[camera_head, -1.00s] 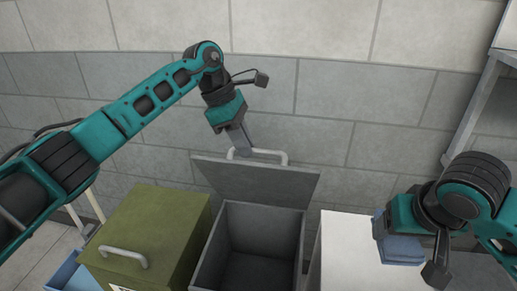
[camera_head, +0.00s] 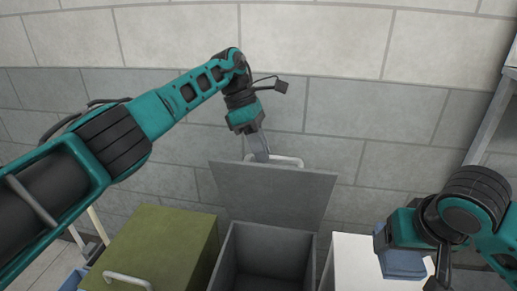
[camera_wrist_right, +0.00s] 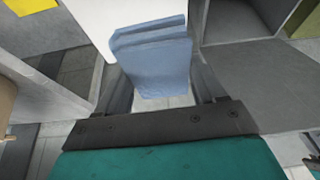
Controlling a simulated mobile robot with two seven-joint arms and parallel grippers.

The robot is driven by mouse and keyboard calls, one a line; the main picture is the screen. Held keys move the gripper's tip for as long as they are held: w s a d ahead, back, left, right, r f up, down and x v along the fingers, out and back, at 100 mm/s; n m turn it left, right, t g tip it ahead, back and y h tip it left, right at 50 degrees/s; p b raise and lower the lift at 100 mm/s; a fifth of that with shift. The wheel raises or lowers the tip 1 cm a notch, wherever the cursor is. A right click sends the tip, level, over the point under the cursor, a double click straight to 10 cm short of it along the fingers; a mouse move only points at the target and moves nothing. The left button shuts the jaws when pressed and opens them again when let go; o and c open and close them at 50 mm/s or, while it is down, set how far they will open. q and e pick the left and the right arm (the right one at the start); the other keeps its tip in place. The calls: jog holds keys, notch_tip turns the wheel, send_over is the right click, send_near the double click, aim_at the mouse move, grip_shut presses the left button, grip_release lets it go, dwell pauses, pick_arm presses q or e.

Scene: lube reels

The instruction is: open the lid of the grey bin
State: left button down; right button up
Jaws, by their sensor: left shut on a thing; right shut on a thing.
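The grey bin (camera_head: 228,268) stands in the middle of the head view, with its inside showing empty. Its lid (camera_head: 275,195) is raised and tilted up toward the wall behind. A pale handle (camera_head: 288,161) shows at the lid's upper edge. My left gripper (camera_head: 261,156) is shut at this handle, at its left part; the fingers hide some of it. My right gripper (camera_head: 402,262) is shut on a folded blue cloth (camera_wrist_right: 155,60), which hangs between its fingers in the right wrist view.
A green bin (camera_head: 165,240) with a closed lid and pale handle stands left of the grey bin. A white-topped box (camera_head: 352,262) is to its right. A block wall is close behind. Grey shelving (camera_head: 492,115) stands at the right edge.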

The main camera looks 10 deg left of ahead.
pick_arm(q)
jog(key=shift+a+f, duration=0.15)
jog(key=shift+f, duration=0.45)
pick_arm(e)
jog(key=shift+w, duration=0.1)
pick_arm(q)
jog(key=c, duration=1.6)
grip_release()
jog(key=o, duration=0.3)
jog(key=shift+w+f, duration=0.1)
jog(key=shift+w, duration=0.2)
pick_arm(e)
jog(key=shift+w+f, duration=0.2)
pick_arm(q)
jog(key=shift+o, duration=0.8)
jog(key=shift+s+r, duration=0.1)
jog(key=shift+r, duration=0.15)
pick_arm(e)
jog(key=shift+r, duration=0.1)
pick_arm(q)
jog(key=shift+s, duration=0.15)
pick_arm(e)
jog(key=shift+s+d, duration=0.1)
